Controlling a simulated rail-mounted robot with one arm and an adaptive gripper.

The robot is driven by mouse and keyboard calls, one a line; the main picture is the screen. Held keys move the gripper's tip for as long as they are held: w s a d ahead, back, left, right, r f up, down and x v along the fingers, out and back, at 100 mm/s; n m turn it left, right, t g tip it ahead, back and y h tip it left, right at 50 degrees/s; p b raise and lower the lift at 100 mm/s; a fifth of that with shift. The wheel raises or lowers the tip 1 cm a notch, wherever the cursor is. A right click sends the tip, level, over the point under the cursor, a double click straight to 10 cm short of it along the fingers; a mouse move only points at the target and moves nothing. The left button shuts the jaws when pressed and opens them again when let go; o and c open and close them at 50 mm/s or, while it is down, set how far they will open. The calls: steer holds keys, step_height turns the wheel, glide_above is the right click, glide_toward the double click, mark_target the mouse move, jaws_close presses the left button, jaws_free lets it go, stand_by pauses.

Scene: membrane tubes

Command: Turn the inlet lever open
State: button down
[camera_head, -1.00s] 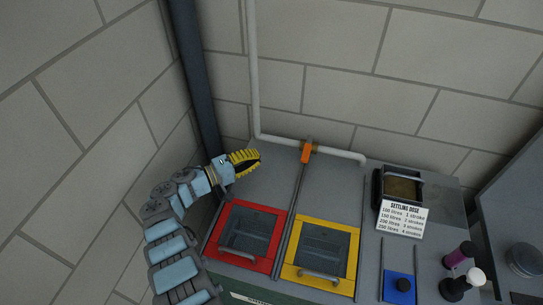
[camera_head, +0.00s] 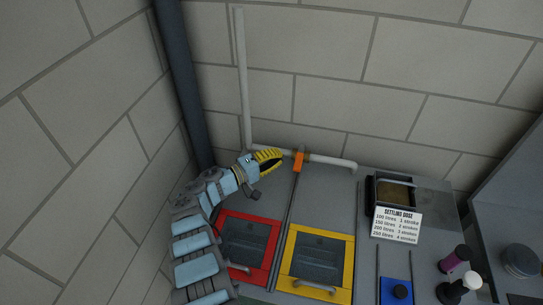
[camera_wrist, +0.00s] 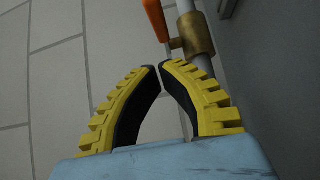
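The orange inlet lever (camera_head: 299,161) sits on the horizontal white pipe at the back wall, lying across the pipe. In the wrist view the lever (camera_wrist: 154,18) is at the top, beside a brass valve body (camera_wrist: 197,36) on the pipe. My gripper (camera_head: 281,157) is just left of the lever in the head view, pointing toward it without visible contact. In the wrist view my gripper (camera_wrist: 161,66) has its black-padded yellow fingers drawn together, with only a slight gap at the tips. Nothing is held between them.
The white pipe (camera_head: 242,80) runs down the wall, then right. A dark column (camera_head: 183,80) stands at left. Below are red (camera_head: 224,217) and yellow (camera_head: 348,262) framed hatches. A dose sign (camera_head: 398,223), a blue plate (camera_head: 397,284) and knobs are at right.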

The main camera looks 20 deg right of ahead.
mark_target(300, 157)
steer(key=shift+s+d+p, duration=0.4)
steer(key=shift+d+p, duration=0.05)
steer(key=shift+d, duration=0.2)
steer(key=shift+s+d+p, duration=0.4)
steer(key=shift+d, duration=0.2)
